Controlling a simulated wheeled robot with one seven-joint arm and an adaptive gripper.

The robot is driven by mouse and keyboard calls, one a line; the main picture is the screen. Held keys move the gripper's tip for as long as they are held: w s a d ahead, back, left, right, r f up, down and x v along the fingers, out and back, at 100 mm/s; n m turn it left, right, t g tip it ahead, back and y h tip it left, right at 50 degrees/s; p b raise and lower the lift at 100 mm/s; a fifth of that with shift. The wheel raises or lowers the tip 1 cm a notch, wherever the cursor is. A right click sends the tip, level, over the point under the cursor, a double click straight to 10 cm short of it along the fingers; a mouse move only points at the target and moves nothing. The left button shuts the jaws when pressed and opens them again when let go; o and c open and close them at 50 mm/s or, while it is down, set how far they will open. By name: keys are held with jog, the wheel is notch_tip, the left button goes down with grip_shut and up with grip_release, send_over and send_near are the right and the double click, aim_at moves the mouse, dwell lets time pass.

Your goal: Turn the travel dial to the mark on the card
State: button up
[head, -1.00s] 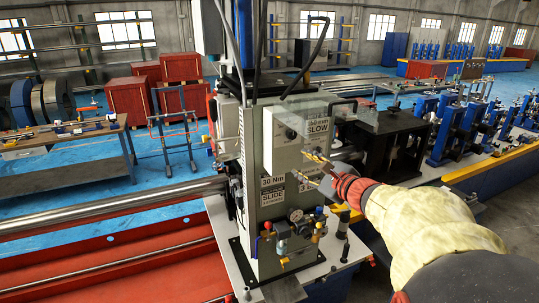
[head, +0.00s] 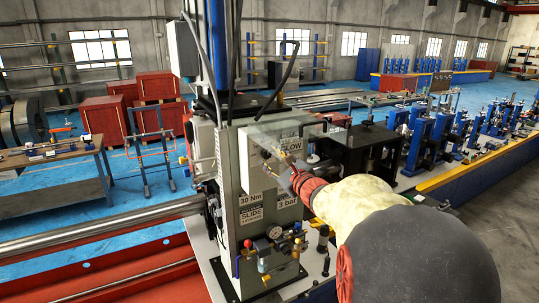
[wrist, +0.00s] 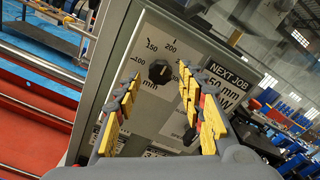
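The travel dial (wrist: 159,71) is a black round knob on a pale panel in the wrist view. Numbers 100, 150 and 200 and the letters mm show around it. A small pale mark shows on the knob, but I cannot tell which number it points to. The card (wrist: 238,82) right of it reads NEXT JOB and a figure ending in 50 mm; a finger partly covers it. The card also shows in the head view (head: 291,147). My gripper (wrist: 159,76) is open, with its yellow-padded fingers either side of the dial; I cannot tell contact.
Below the panel are a pressure gauge (head: 274,232) and valves. A black-framed machine (head: 372,150) stands close to the right of the cabinet (head: 228,180).

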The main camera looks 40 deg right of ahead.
jog(key=shift+p+x, duration=0.45)
jog(key=shift+x, duration=0.5)
jog(key=shift+s+a+b, duration=0.1)
jog(key=shift+b, duration=0.25)
jog(key=shift+b, duration=0.35)
jog(key=shift+c, duration=1.3)
jog(key=c, duration=0.6)
jog(key=shift+c, duration=0.2)
